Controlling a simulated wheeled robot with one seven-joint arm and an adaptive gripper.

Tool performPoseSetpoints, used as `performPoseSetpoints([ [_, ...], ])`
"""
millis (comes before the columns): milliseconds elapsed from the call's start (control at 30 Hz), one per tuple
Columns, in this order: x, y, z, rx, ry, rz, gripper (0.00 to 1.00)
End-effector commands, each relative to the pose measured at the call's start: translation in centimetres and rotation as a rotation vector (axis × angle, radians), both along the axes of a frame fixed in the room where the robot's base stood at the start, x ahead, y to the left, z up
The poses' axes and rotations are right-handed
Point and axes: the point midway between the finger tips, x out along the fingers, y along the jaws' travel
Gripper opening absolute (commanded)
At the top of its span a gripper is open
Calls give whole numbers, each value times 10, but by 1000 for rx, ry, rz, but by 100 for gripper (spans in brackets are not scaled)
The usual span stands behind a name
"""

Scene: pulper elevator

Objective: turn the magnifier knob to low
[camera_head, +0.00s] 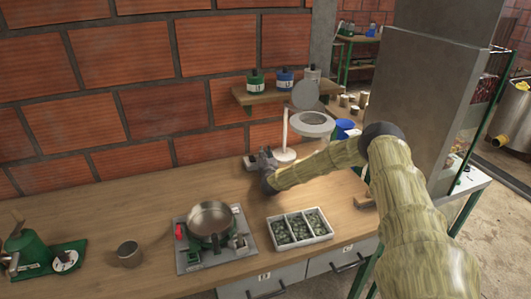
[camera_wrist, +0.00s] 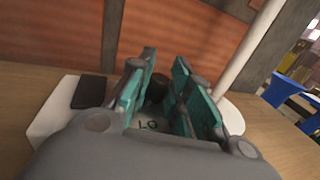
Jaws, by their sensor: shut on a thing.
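The magnifier (camera_head: 312,124) is a white ring on a thin white post, standing on the bench near the brick wall. In the wrist view its white base (camera_wrist: 58,128) lies under my gripper, with the post rising on the right. The dark knob (camera_wrist: 158,88) shows between the teal finger pads, partly hidden by them. My gripper (camera_wrist: 163,92) is shut on the knob. The letters "LO" (camera_wrist: 148,125) show on the base on the near side of the knob. In the head view my gripper (camera_head: 258,163) is beside the post's foot, and the knob is hidden.
A black block (camera_wrist: 90,92) sits on the base left of the fingers. On the bench are a pan on a scale-like stand (camera_head: 210,220), a divided white tray (camera_head: 299,230), a metal cup (camera_head: 129,254) and a green device (camera_head: 42,254). A shelf with jars (camera_head: 285,92) is above.

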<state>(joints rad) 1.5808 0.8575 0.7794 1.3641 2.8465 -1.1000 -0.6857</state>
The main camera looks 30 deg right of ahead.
Motion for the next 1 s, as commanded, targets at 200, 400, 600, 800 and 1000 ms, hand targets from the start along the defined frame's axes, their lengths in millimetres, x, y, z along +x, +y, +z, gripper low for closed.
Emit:
performPoseSetpoints([
  [200, 0, -2, 1, -1, -3, -4, 0],
  [400, 0, -2, 1, -1, -3, -4, 23],
  [600, 0, -1, 1, -1, -2, -2, 41],
  [800, 0, 0, 0, 0, -1, -1, 41],
  [1000, -11, 5, 0, 0, 1, 0, 41],
])
